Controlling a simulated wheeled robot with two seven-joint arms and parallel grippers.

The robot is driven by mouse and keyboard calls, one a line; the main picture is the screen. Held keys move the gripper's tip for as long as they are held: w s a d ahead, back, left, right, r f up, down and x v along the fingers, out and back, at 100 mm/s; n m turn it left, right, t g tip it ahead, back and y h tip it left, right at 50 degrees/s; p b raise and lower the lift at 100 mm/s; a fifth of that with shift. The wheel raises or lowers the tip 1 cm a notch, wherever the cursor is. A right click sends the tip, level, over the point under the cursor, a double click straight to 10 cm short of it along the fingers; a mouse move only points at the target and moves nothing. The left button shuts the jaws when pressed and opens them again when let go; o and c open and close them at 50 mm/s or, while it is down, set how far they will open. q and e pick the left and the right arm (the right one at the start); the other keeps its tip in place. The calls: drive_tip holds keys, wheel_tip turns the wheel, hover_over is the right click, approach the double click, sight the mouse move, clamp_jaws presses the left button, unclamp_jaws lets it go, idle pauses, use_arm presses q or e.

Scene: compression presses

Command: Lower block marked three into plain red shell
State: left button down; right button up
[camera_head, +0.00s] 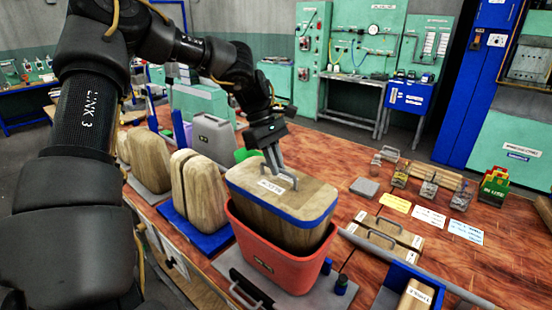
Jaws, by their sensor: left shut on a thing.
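A wooden block (265,212) with a blue band around its top edge sits partly inside the red shell (285,268). Its lower part is hidden by the shell wall, and its blue band stands above the shell's rim. A white label lies on its top, but the print is too small to read surely. My left gripper (275,172) comes down from above and is shut on the handle on top of the block. The shell stands on a grey base on the wooden table. My right gripper is not in view.
Wooden forms (199,188) stand on a blue base just left of the shell. A grey case (213,139) stands behind them. Flat wooden blocks with handles (385,233) lie to the right. Cards (429,216), small clear containers and a blue tray (385,298) are farther right.

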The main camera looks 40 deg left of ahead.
sight(273, 180)
use_arm(q)
wheel_tip(273, 180, down, 4)
drive_tip(key=b, duration=0.2)
drive_tip(key=shift+f+b, duration=0.1)
drive_tip(key=shift+b, duration=0.2)
drive_tip(key=shift+f+b, duration=1.15)
drive_tip(key=shift+f, duration=0.1)
drive_tip(key=shift+f+b, duration=0.35)
drive_tip(key=c, duration=1.4)
unclamp_jaws()
drive_tip(key=shift+s+d, duration=0.1)
drive_tip(key=shift+d, duration=0.05)
drive_tip(key=shift+f, duration=0.2)
drive_tip(key=shift+a+r, duration=0.3)
drive_tip(key=shift+r, duration=0.1)
drive_tip(key=b+v, duration=0.1)
drive_tip(key=v, duration=0.8)
drive_tip(key=shift+d+r, duration=0.15)
drive_tip(key=shift+a+r, duration=0.25)
drive_tip(key=shift+r, duration=0.25)
